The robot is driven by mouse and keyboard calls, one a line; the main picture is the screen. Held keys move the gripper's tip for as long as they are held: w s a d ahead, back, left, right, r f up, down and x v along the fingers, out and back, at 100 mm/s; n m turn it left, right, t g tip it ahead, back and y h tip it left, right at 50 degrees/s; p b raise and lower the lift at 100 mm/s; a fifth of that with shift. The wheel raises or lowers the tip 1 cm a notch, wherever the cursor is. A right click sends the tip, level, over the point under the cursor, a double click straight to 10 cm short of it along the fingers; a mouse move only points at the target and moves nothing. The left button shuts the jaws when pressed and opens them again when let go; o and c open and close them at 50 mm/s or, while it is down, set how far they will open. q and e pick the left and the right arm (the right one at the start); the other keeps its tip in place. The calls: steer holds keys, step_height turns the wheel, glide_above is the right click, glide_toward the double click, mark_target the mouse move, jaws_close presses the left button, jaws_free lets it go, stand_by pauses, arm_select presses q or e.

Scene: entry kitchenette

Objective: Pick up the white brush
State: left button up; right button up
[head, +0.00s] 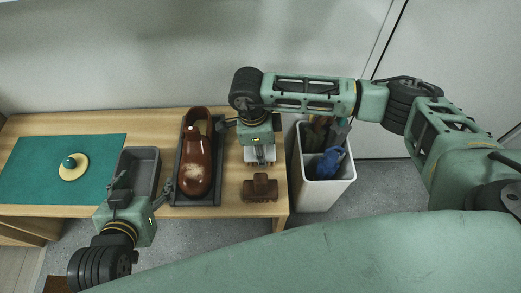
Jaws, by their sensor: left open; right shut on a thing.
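The white brush (262,158) shows as a pale block at the right end of the wooden table, directly under my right gripper (260,147). My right gripper is shut on it, and the gripper body hides its upper part. I cannot tell whether the brush still touches the table. My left gripper (146,186) is open and empty at the table's front edge, in front of the small grey tray and left of the shoe.
A brown shoe (197,165) with a pale scuff lies on a dark tray (208,200). A brown brush (261,189) sits at the table's front right. A small grey tray (148,160), green mat (30,165) and round yellow item (74,174) are left. A white bin (326,196) stands right.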

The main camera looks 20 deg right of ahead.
steer(key=shift+r, duration=0.25)
step_height(320, 180, up, 9)
steer(key=shift+f+p, duration=0.1)
steer(key=shift+p, duration=0.95)
arm_select(q)
steer(key=s+a+f+g, duration=0.1)
steer(key=s+f+g, duration=0.2)
steer(key=s, duration=0.2)
steer(key=s+a+f+g+y, duration=0.1)
steer(key=s+a+f+g, duration=0.1)
steer(key=s, duration=0.3)
steer(key=shift+s+a+f+g, duration=0.2)
steer(key=shift+a+f+g, duration=0.05)
steer(key=shift+f+g, duration=0.15)
arm_select(e)
steer(key=shift+r, duration=0.35)
